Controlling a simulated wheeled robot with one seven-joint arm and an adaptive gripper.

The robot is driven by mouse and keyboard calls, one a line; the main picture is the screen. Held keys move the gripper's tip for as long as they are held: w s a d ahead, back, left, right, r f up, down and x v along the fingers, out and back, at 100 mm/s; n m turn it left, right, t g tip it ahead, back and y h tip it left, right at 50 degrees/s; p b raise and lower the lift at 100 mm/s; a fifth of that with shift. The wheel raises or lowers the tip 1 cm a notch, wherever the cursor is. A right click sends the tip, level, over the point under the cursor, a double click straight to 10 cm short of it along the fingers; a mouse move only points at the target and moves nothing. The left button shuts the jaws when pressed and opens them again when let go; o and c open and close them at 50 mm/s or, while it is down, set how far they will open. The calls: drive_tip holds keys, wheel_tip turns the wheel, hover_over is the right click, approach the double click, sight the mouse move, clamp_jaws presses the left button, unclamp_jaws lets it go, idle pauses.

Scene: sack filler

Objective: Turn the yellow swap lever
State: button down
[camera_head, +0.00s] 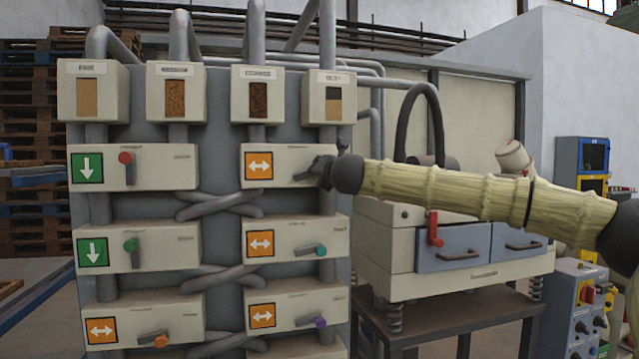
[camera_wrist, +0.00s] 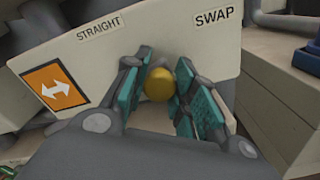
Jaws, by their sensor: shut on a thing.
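The yellow lever's round knob (camera_wrist: 159,83) sits between the teal finger pads of my gripper (camera_wrist: 165,72) in the wrist view, and the gripper is shut on it. The lever's box face (camera_wrist: 160,40) reads STRAIGHT on the left and SWAP on the right, and the knob lies below and between the two words. An orange plate with a white double arrow (camera_wrist: 54,91) is at the box's left. In the head view my gripper (camera_head: 321,171) is at the right end of the top right box (camera_head: 284,152), and it hides the lever there.
Other boxes carry levers with red (camera_head: 125,157), green (camera_head: 130,246), teal (camera_head: 321,250), purple (camera_head: 320,322) and orange (camera_head: 160,341) knobs. Grey pipes (camera_head: 232,205) cross between the boxes. A machine with blue drawers (camera_head: 453,247) stands below my arm at the right.

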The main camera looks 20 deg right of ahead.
drive_tip(key=shift+d+f+m+b, duration=0.15)
drive_tip(key=shift+f+m+b, duration=0.4)
drive_tip(key=shift+b, duration=0.4)
drive_tip(key=shift+r+m+b, duration=0.1)
drive_tip(key=shift+m+b, duration=0.15)
drive_tip(key=shift+b, duration=0.1)
drive_tip(key=c, duration=1.1)
unclamp_jaws()
drive_tip(key=shift+d, duration=0.1)
drive_tip(key=shift+c, duration=0.2)
drive_tip(key=shift+s, duration=0.2)
drive_tip(key=s, duration=1.1)
drive_tip(key=shift+s, duration=0.3)
